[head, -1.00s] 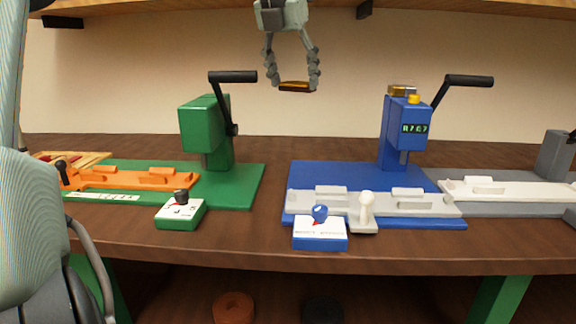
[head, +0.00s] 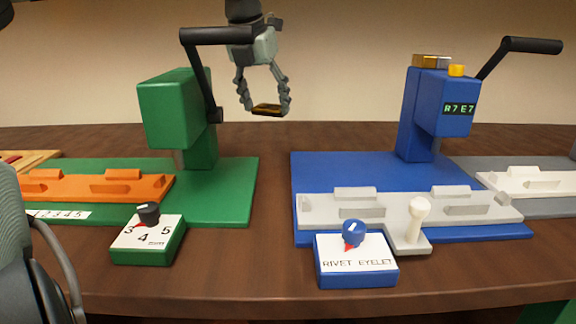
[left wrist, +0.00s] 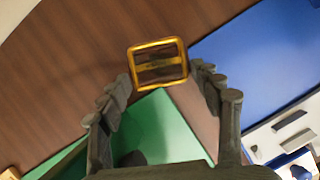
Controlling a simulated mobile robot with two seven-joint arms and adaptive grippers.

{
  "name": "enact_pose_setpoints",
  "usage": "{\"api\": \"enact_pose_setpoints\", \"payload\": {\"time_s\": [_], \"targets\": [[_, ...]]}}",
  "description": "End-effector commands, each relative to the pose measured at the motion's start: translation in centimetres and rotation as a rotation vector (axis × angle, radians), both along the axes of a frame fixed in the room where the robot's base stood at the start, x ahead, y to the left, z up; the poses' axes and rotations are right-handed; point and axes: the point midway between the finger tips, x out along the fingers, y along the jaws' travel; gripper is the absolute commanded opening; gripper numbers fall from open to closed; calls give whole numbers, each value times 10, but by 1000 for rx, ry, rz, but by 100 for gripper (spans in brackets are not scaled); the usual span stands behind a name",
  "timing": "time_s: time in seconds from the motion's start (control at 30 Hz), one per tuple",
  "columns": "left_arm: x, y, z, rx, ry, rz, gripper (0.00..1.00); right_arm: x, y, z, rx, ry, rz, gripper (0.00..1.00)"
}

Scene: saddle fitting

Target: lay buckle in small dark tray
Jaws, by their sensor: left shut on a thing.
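My left gripper (head: 264,98) is shut on a brass-coloured rectangular buckle (head: 270,109). It holds the buckle in the air between the green press and the blue press, above the back part of the bench. In the left wrist view the buckle (left wrist: 158,63) sits between the two fingertips, its open frame facing the camera, with the brown bench top below it. I cannot make out a small dark tray in any view. My right gripper is not in view.
The green press (head: 175,110) has a black lever and a dial box (head: 147,240). The blue press (head: 437,115) has a display and a dial box (head: 356,262). An orange fixture (head: 90,187) and a grey one (head: 340,208) lie in front. The bench (head: 270,262) between the presses is bare.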

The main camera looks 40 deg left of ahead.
Motion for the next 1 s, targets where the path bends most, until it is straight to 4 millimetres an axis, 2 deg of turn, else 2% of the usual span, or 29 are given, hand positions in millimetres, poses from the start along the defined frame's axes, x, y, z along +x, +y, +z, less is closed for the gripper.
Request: {"api": "enact_pose_setpoints", "payload": {"time_s": [0.3, 0.47, 0.7, 1.0], "targets": [[-1, -1, -47, -3, 2, -2, 35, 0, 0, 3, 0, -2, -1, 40], [0, -1, -61, -3, 0, -2, 35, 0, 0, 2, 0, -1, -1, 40], [-1, -1, -98, -2, 3, -3, 35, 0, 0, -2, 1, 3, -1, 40], [0, -1, -101, -1, -1, -2, 35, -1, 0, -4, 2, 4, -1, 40]]}}
